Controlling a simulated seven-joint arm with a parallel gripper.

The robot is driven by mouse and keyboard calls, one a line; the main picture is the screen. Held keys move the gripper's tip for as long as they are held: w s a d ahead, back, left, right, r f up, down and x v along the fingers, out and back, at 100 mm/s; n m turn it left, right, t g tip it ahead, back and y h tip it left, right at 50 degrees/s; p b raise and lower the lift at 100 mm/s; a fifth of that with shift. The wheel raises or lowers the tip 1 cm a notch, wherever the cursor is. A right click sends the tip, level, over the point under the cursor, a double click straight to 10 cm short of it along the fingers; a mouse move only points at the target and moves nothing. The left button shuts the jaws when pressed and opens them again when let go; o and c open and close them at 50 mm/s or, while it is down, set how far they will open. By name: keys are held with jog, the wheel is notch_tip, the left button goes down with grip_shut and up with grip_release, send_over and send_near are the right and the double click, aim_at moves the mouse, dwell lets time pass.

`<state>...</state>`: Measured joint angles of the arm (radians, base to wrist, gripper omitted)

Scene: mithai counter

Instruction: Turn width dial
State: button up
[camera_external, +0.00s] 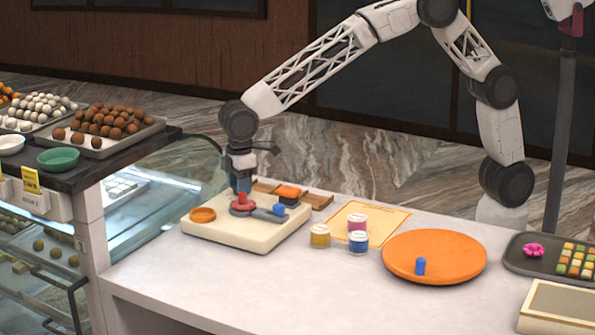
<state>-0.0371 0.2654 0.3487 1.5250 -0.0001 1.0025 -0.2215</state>
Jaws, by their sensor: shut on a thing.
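A cream device (245,238) with rounded corners sits at the left of the white counter. On it are a red knob (242,198) on a dark round base, an orange round piece (203,215) at the left and a blue piece (279,210) at the right. My gripper (241,190) points straight down and is shut on the red knob. The fingers partly hide the knob's top. No dial marking can be read, so I cannot tell by label which piece is the width dial.
A glass sweets case (165,195) borders the left. The front counter is clear.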

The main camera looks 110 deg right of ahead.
jog(key=n, duration=0.6)
dwell(0.4)
jog(key=o, duration=0.9)
jog(key=shift+r, duration=0.1)
jog(key=shift+r, duration=3.8)
